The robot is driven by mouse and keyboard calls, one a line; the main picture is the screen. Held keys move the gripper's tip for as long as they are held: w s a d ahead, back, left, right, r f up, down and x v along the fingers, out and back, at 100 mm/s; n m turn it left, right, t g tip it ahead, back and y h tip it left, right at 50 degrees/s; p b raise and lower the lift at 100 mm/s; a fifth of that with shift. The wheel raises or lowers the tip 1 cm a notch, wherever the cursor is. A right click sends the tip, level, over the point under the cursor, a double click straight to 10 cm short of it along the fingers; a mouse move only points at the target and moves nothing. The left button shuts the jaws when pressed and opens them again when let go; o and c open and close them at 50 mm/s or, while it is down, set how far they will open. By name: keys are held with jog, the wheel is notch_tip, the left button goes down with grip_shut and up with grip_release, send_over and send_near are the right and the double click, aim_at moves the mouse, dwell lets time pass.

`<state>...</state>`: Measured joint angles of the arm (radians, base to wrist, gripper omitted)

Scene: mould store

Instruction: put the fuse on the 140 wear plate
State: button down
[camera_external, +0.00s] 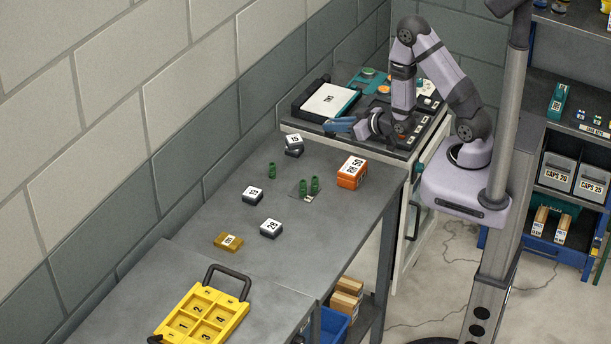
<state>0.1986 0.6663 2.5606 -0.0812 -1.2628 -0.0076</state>
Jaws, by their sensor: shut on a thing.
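My gripper (335,126) is over the cabinet top at the back, beside the black case with a white label. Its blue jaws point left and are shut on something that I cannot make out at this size. No thing in view can be named for sure as the fuse. A flat brass-coloured plate (222,241) lies on the grey bench, near the yellow carrier. It has a white label, whose number is too small to read surely. It looks like the wear plate, and its top looks clear. My gripper is well behind and to the right of it.
Dark blocks with white number labels (271,228) and green cylinders (272,170) stand on the grey bench (180,290). An orange box marked NH 50 (351,173) stands near its right edge. The yellow carrier (201,316) has a raised handle. The black case (304,110) is beside my gripper.

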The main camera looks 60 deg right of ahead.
jog(key=w+a+f+n+y+b, duration=0.1)
jog(key=a+f+n+y+b, duration=0.25)
jog(key=a, duration=1.05)
jog(key=w+a+r+n+g+y+b, duration=0.1)
jog(key=a+r+n+y+b, duration=0.15)
jog(key=a, duration=0.75)
jog(key=w+a+r+n+g+y+b, duration=0.1)
jog(key=a+r+n+g+y, duration=0.15)
jog(key=a, duration=0.75)
jog(key=w+a+r+n+g+y+b, duration=0.1)
jog(key=w+a+r+n+y+b, duration=0.15)
jog(key=a, duration=0.75)
jog(key=p, duration=0.3)
send_over(234, 239)
jog(key=shift+m+t, duration=0.3)
jog(key=shift+t, duration=0.05)
jog(key=shift+f, duration=5.95)
jog(key=shift+f+b, duration=0.2)
jog(key=shift+b, duration=0.2)
jog(key=c, duration=1.7)
grip_release()
